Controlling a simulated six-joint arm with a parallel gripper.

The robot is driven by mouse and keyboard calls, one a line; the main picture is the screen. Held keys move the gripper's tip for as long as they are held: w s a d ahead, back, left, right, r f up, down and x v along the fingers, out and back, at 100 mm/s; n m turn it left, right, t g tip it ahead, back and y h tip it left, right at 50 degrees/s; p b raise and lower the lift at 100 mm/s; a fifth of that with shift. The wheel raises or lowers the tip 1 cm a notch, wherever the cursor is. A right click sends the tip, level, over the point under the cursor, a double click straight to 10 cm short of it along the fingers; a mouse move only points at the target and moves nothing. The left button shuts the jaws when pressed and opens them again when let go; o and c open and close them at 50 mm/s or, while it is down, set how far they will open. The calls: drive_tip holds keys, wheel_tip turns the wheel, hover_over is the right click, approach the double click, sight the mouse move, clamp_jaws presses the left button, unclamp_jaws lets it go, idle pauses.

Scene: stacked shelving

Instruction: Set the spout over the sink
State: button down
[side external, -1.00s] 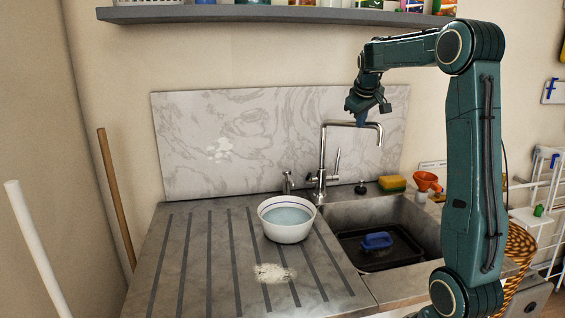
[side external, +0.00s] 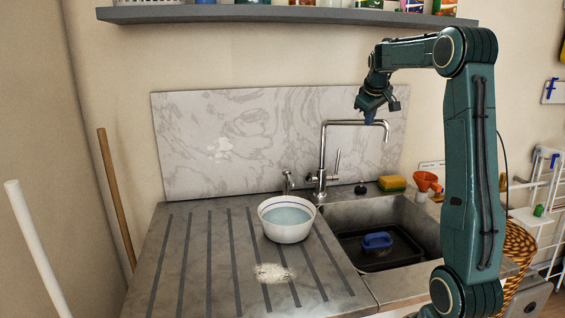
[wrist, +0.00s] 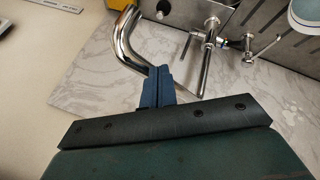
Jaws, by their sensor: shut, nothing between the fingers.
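The chrome spout (side external: 350,122) tops the tap (side external: 321,175) at the back of the sink (side external: 340,207). In the side view its arm reaches right, and its bent end hangs high on the basin's side. I cannot tell exactly how far over the basin it is. My gripper (side external: 370,119) points down at the spout's horizontal arm. In the wrist view its blue fingers (wrist: 158,80) are shut and empty, right against or very close beside the curved spout (wrist: 128,45). Contact is hard to confirm.
A white bowl of water (side external: 287,233) stands on the drainboard left of the basin. A blue item (side external: 377,241) lies in the dark basin tray. A sponge (side external: 392,183) and orange funnel (side external: 427,181) sit behind the basin. A shelf (side external: 280,14) runs above.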

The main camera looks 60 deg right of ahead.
drive_tip(key=a+f+v, duration=0.1)
drive_tip(key=a+v, duration=0.1)
drive_tip(key=v, duration=1)
drive_tip(key=shift+s, duration=0.3)
drive_tip(key=shift+a, duration=0.2)
drive_tip(key=a+f+n+t+y, duration=0.1)
drive_tip(key=a+f, duration=0.1)
drive_tip(key=a, duration=0.8)
drive_tip(key=a+f+n+t+y, duration=0.1)
drive_tip(key=a+f, duration=0.2)
drive_tip(key=a, duration=0.6)
drive_tip(key=s+a+f+n+y, duration=0.1)
drive_tip(key=s+a+f+y, duration=0.1)
drive_tip(key=s+a+f, duration=0.3)
drive_tip(key=s+a+f+n+t+y, duration=0.1)
drive_tip(key=s+a+f, duration=0.3)
drive_tip(key=a, duration=0.7)
drive_tip(key=shift+s+a+f+y, duration=0.4)
drive_tip(key=shift+f+y, duration=0.2)
drive_tip(key=shift+f, duration=0.35)
